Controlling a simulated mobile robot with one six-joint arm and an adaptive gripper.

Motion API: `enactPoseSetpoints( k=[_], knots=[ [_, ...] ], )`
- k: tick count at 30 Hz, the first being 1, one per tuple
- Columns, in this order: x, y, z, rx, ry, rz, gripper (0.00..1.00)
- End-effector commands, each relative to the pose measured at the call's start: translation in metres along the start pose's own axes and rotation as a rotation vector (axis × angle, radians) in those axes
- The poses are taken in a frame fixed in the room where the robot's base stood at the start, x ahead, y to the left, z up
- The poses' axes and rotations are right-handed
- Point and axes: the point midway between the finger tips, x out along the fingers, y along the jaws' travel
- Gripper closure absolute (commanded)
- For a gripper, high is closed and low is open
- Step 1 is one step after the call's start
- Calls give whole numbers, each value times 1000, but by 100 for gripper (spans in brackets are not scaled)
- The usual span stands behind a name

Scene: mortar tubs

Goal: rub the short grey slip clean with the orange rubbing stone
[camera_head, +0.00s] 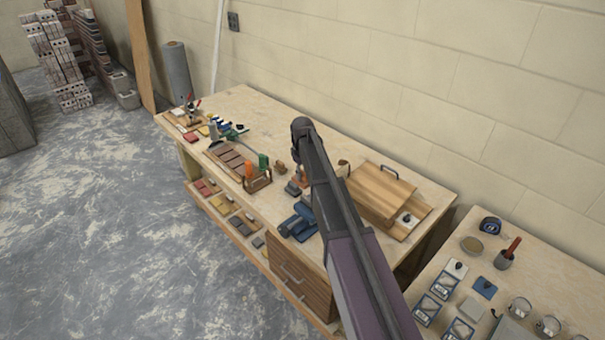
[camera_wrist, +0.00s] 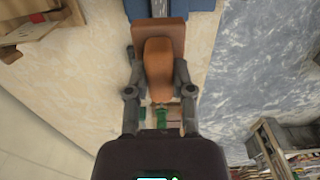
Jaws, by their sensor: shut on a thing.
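My gripper (camera_wrist: 157,58) is shut on the orange rubbing stone (camera_wrist: 158,32), with a finger on either side of its rounded handle. In the wrist view the stone's flat block points toward the top edge. A narrow grey piece (camera_wrist: 159,8) shows just beyond the block, between blue parts; it may be the short grey slip, and I cannot tell whether the stone touches it. In the head view my arm hides most of the gripper and the stone.
Blue objects (camera_head: 299,221) lie at the bench's front edge. A wooden holder (camera_head: 257,183) with orange and green tools stands to the left. A wooden box with a handle (camera_head: 381,190) stands to the right. A second table (camera_head: 560,282) holds jars and small trays.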

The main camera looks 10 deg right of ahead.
Motion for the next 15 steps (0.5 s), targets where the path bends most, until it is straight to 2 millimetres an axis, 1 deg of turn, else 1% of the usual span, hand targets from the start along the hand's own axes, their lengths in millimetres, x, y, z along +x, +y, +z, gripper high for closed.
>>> enactPoseSetpoints(
  k=[7, 15],
  knots=[
    [-4, 0, 0, 0, 0, 0, 100],
    [-23, 0, 0, 0, 0, 0, 100]
  ],
)
